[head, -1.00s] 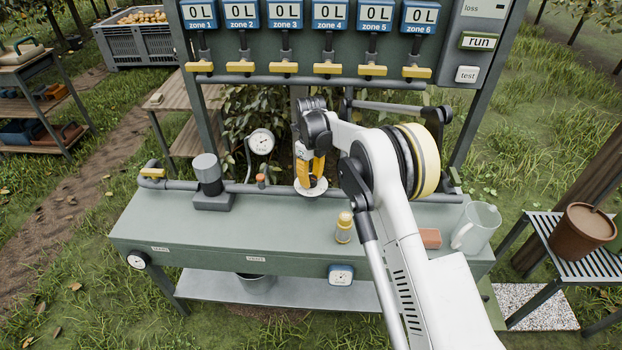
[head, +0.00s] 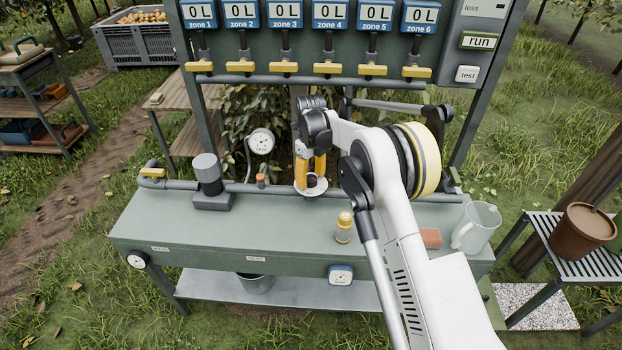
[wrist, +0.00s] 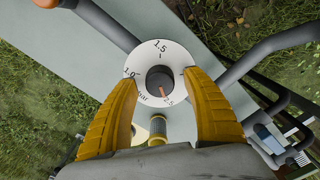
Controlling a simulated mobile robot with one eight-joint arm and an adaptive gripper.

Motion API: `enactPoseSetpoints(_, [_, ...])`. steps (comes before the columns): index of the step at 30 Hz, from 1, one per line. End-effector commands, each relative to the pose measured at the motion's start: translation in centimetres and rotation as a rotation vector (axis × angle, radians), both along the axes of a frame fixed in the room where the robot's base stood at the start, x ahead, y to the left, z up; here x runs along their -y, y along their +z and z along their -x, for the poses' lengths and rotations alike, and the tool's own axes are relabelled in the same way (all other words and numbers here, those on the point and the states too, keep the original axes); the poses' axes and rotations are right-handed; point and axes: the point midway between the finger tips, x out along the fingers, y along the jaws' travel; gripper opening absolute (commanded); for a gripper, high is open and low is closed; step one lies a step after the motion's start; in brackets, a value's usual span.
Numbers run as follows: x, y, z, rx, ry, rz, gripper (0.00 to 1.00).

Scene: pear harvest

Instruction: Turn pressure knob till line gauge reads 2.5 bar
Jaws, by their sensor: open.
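The pressure knob (wrist: 159,79) is a dark round cap on a white dial plate (wrist: 180,55). In the wrist view the plate shows 1.0, 1.5 and a partly readable mark at lower right. The knob's orange pointer is turned toward that lower-right side. My gripper (wrist: 160,82) is open, its yellow fingers on either side of the knob with gaps between. In the head view my gripper (head: 311,185) points down over the dial at the bench's back edge. The round white gauge (head: 261,142) stands on the pipe to the left; its reading is too small to tell.
A pipe (head: 240,187) runs along the back. Yellow valve levers (head: 285,68) hang above. The left bench top is mostly clear.

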Motion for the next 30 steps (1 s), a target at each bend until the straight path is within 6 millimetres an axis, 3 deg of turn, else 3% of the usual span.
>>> enactPoseSetpoints(15, [0.0, 9.9, 0.0, 0.0, 0.0, 0.0, 0.58])
enactPoseSetpoints(21, [0.0, 11.5, 0.0, 0.0, 0.0, 0.0, 0.58])
enactPoseSetpoints(30, [0.0, 11.6, 0.0, 0.0, 0.0, 0.0, 0.58])
